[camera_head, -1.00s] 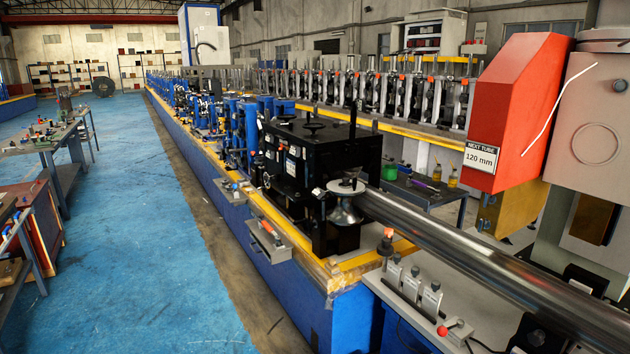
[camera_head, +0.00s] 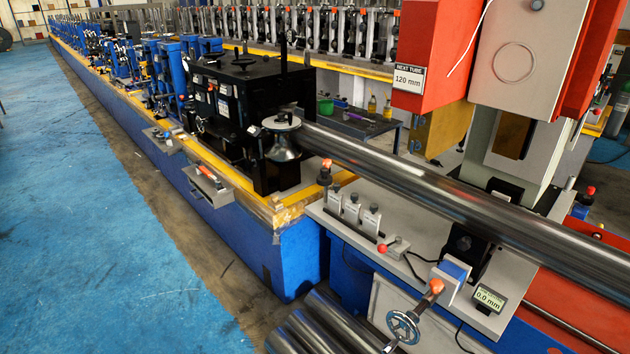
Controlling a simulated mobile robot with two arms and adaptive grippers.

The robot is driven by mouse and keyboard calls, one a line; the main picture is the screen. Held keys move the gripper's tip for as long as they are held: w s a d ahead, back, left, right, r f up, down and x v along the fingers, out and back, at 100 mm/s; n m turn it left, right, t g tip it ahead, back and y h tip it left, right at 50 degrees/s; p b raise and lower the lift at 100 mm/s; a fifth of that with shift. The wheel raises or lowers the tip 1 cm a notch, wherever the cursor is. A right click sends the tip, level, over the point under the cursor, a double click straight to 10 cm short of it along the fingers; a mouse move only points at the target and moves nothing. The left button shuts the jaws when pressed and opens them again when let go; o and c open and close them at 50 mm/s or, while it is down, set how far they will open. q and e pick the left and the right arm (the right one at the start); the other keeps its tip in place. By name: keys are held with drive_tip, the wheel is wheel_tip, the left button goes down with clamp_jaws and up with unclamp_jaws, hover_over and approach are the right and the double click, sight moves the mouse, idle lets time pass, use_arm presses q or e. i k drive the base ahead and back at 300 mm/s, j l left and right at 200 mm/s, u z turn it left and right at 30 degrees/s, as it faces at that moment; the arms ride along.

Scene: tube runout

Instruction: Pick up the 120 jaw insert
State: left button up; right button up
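Three small metal blocks with pale labels stand in a row on the grey machine bed: a left one (camera_head: 334,199), a middle one (camera_head: 351,209) and a right one (camera_head: 370,221). They may be jaw inserts, but their labels are too small to read, so I cannot tell which is the 120. A sign (camera_head: 408,79) on the red housing reads "NEXT TUBE 120 mm". Neither of my grippers is in view.
A long steel tube (camera_head: 430,185) runs diagonally above the bed, behind the blocks. A red-knobbed lever (camera_head: 383,248), a handwheel (camera_head: 403,326) and a "0.0 mm" display (camera_head: 489,298) are nearby. Steel tubes (camera_head: 315,325) lie below. The blue floor (camera_head: 90,240) at left is clear.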

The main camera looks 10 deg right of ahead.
sight(335, 198)
drive_tip(key=i+j+z, duration=0.2)
drive_tip(key=i, duration=0.3)
drive_tip(key=i+j+z, duration=0.15)
drive_tip(key=i+j, duration=0.25)
drive_tip(key=i, duration=0.1)
